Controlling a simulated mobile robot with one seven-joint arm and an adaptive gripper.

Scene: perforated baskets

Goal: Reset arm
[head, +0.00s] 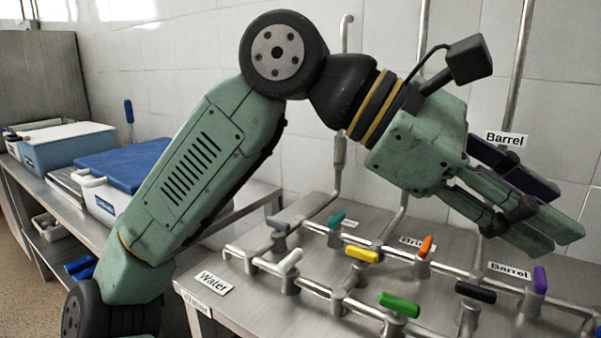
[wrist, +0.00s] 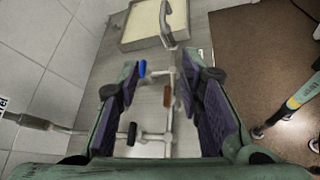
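My green arm rises from the lower left of the head view and bends over the pipe table. My gripper (head: 558,212) is at the right, above the valves, pointing right and a little down. In the wrist view my gripper (wrist: 160,78) shows its two purple-padded fingers spread apart with nothing held between them. Beyond the gap are pipes with a blue handle (wrist: 142,68), an orange-brown handle (wrist: 167,95) and a black handle (wrist: 131,133).
The steel table (head: 240,318) bears pipes with several coloured handles, including yellow (head: 362,254), green (head: 399,304) and purple (head: 540,280). Vertical pipes (head: 519,60) stand near my gripper. Blue-lidded containers (head: 120,163) are at the left. A sink-like basin (wrist: 150,25) is in the wrist view.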

